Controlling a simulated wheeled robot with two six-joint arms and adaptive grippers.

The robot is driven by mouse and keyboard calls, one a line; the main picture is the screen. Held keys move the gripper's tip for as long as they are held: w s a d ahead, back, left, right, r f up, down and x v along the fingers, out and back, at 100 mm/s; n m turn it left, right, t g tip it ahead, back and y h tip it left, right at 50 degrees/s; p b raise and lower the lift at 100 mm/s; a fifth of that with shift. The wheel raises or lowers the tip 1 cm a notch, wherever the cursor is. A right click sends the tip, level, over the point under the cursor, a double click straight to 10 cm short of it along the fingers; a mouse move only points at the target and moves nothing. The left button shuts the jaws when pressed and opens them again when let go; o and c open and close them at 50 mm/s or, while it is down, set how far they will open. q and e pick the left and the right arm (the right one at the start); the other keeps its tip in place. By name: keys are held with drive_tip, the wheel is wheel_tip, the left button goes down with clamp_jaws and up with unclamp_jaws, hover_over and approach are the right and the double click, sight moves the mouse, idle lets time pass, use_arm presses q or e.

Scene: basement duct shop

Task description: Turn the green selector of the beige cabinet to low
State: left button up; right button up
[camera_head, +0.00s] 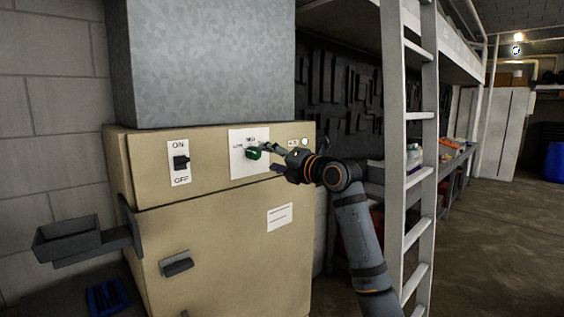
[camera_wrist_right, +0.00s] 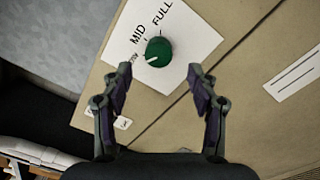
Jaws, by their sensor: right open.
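The beige cabinet (camera_head: 226,237) stands at the left in the head view. Its green selector (camera_head: 253,153) sits on a white label plate marked with settings, right of the ON/OFF switch. In the right wrist view the selector (camera_wrist_right: 158,51) is a round green knob; its pale mark points to the lower left, towards a label partly hidden by a finger. MID and FULL are readable. My right gripper (camera_head: 273,154) is close in front of the selector. In the wrist view my right gripper (camera_wrist_right: 160,72) is open, its fingers apart with the knob showing between and beyond their tips. My left gripper is out of view.
A black ON/OFF switch (camera_head: 181,162) is left of the selector. A dark handle (camera_head: 176,264) is on the lower panel. A grey tray (camera_head: 67,237) juts out at the left. A pale ladder (camera_head: 418,115) stands close on the right. Open floor lies beyond it.

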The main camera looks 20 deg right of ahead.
drive_tip(key=v, duration=0.6)
drive_tip(key=shift+d, duration=0.1)
